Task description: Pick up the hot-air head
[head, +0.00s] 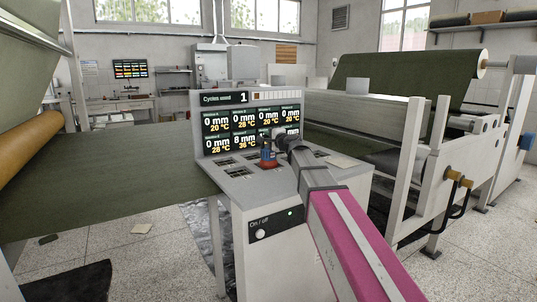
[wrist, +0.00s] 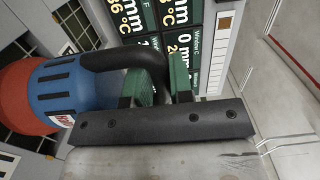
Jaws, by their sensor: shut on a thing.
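The hot-air head (head: 267,154) has a blue body, a red end and a black handle. In the head view it is upright at the top of the grey console, by its slotted panels; whether it touches the surface I cannot tell. In the wrist view the hot-air head (wrist: 60,88) lies across the left side, its black handle reaching right between the green finger pads. My gripper (wrist: 163,82) is shut on that handle. In the head view my arm comes in from the lower right and hides part of the console, and the fingertips are too small to make out.
The grey console (head: 258,198) carries a display screen (head: 222,122) close behind the hot-air head. A green sheet (head: 100,185) spans the left side. A roller machine (head: 440,150) stands at the right.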

